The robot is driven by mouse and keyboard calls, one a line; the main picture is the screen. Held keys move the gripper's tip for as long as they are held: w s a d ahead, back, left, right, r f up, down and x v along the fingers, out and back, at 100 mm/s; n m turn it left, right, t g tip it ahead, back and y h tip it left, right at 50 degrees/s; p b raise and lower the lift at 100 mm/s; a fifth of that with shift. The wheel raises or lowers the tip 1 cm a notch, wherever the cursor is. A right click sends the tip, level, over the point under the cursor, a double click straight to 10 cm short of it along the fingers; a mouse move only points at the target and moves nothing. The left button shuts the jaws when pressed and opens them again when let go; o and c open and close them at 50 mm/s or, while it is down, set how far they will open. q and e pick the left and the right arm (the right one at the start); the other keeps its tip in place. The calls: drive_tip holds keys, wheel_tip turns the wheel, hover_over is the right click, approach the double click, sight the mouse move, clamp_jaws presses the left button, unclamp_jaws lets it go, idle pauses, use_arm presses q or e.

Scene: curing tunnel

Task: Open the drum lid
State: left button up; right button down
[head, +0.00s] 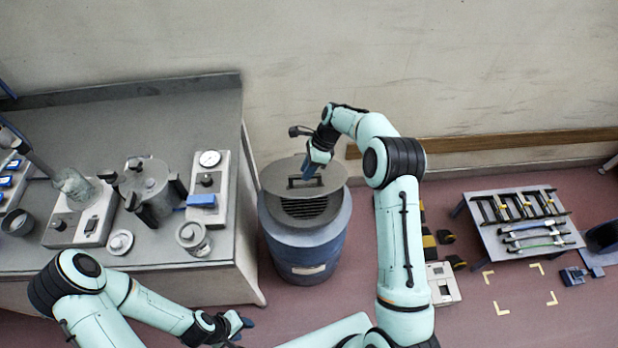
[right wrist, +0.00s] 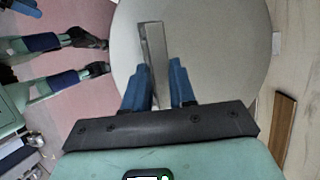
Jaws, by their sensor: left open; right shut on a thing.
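A blue-grey drum (head: 303,258) stands on the floor right of the bench. Its round grey lid (head: 274,180) is off its closed place, over the back of the drum mouth. Dark slats (head: 305,208) show in the uncovered front part. My right gripper (head: 310,172) is shut on the dark bar handle on top of the lid. In the right wrist view the handle (right wrist: 154,55) runs between the blue fingers (right wrist: 163,85), with the pale lid (right wrist: 215,50) behind. Whether the lid touches the rim is unclear. My left gripper (head: 243,324) is open and empty, low in front of the bench.
A grey bench (head: 180,105) at the left carries a pot (head: 146,185), a gauge box (head: 209,175) and other apparatus. A low rack (head: 525,222) with bars stands on the floor at the right. Yellow corner marks (head: 502,309) lie before it. A wall rail (head: 480,142) runs behind.

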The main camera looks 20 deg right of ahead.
drive_tip(key=shift+w+d+r, duration=0.3)
drive_tip(key=shift+w+r, duration=0.3)
drive_tip(key=shift+w, duration=0.15)
drive_tip(key=shift+w+d+r, duration=0.25)
drive_tip(key=shift+w+r, duration=0.3)
drive_tip(key=shift+w, duration=0.15)
drive_tip(key=c, duration=1)
unclamp_jaws()
drive_tip(key=shift+w+f, duration=0.1)
drive_tip(key=shift+f, duration=0.05)
drive_tip(key=shift+o, duration=0.2)
drive_tip(key=shift+w+d+f, duration=0.1)
drive_tip(key=shift+w, duration=0.25)
drive_tip(key=shift+s, duration=0.15)
drive_tip(key=v, duration=1.3)
drive_tip(key=shift+r, duration=0.3)
drive_tip(key=shift+s, duration=0.15)
